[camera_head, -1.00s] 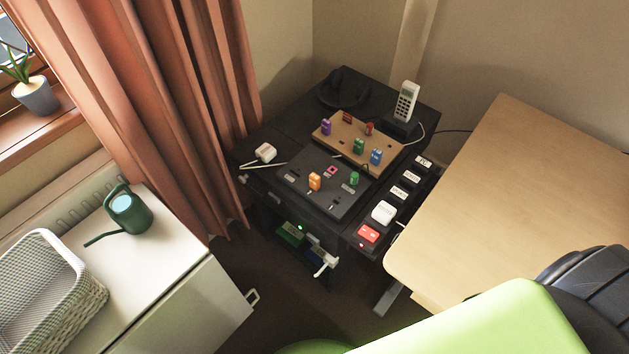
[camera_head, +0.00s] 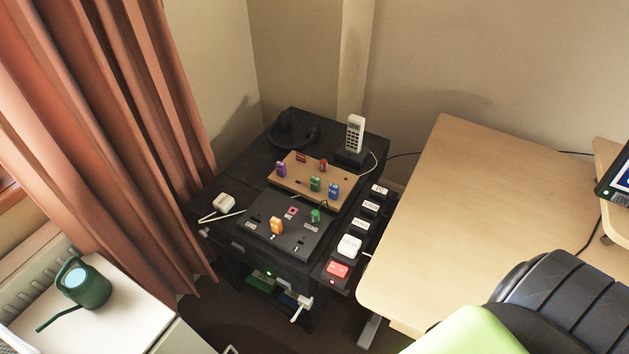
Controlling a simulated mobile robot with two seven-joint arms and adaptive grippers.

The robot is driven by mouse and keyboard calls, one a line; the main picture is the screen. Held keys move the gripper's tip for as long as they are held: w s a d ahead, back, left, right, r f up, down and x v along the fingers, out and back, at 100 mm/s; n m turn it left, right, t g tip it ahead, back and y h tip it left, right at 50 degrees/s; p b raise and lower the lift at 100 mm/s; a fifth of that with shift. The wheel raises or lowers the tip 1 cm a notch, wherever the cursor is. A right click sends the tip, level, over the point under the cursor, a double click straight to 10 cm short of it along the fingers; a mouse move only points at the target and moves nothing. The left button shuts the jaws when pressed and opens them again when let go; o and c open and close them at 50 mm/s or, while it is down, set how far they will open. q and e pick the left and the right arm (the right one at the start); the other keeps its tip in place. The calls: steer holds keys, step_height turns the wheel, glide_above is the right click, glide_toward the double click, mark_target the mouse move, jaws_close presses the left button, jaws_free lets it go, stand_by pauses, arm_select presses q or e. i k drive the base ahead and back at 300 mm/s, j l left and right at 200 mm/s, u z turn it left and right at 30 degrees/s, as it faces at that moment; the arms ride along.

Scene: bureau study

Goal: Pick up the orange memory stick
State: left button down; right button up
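The orange memory stick (camera_head: 276,226) stands upright on a dark grey board (camera_head: 290,250) on top of a black cabinet in the middle of the view. A green stick (camera_head: 315,215) stands to its right on the same board, and a pink-red piece (camera_head: 292,211) lies behind it. Behind, a wooden board (camera_head: 293,184) holds a purple stick (camera_head: 281,169), a green one (camera_head: 315,184), a blue one (camera_head: 334,191) and red pieces (camera_head: 323,165). Neither of my grippers shows in the head view.
A white plug (camera_head: 224,201) lies left of the boards. A cordless phone (camera_head: 354,134) stands behind them. A black strip with labels, a white block (camera_head: 348,246) and a red block (camera_head: 338,270) is on the right. A wooden desk (camera_head: 470,220) and black chair (camera_head: 560,300) stand further right.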

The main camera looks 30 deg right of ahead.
mark_target(276, 223)
steer(key=k+l+u, duration=0.15)
steer(key=u, duration=0.2)
steer(key=k+l+u, duration=0.35)
steer(key=i+j, duration=0.05)
steer(key=i, duration=0.05)
